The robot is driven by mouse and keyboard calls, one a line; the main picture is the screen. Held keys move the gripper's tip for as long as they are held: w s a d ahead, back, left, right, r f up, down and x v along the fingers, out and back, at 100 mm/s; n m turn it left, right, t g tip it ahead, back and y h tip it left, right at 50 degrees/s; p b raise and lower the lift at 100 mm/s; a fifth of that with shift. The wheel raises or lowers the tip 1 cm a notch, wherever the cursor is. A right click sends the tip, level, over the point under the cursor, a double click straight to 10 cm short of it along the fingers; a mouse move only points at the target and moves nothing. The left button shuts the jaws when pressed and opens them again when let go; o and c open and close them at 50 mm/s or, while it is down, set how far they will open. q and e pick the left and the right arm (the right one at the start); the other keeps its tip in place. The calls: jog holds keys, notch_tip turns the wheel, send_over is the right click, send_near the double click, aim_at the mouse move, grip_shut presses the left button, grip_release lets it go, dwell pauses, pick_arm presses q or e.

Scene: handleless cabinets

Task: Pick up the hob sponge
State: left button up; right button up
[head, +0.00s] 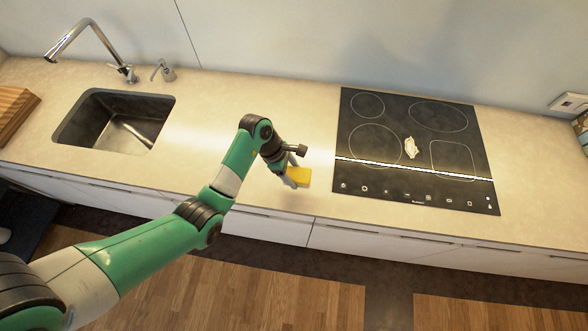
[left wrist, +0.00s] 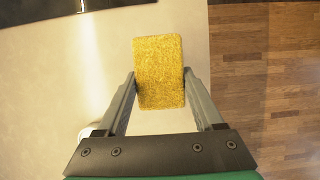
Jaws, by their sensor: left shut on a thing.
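The hob sponge (head: 300,175) is a yellow block near the counter's front edge, just left of the black hob (head: 390,175). It also shows in the left wrist view (left wrist: 159,72), upright between the two grey fingers. My left gripper (head: 291,178) is shut on the sponge, with a finger touching each side of it. In the left wrist view the gripper (left wrist: 159,86) holds it over the pale counter. I cannot tell whether the sponge still touches the counter. My right gripper is not in view.
A sink (head: 118,120) with a tall tap (head: 90,45) is at the left of the counter (head: 230,110). A soap dispenser (head: 165,70) stands behind it. A small whitish item (head: 410,147) lies on the hob. A wooden board (head: 14,112) is at the far left.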

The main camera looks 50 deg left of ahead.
pick_arm(q)
jog(key=s+d+r+p, duration=0.2)
jog(key=s+d+r, duration=0.5)
jog(key=s+d, duration=0.1)
jog(key=shift+s+d+p, duration=0.15)
jog(key=shift+s+p, duration=0.05)
jog(key=shift+p, duration=0.15)
jog(key=shift+r, duration=0.1)
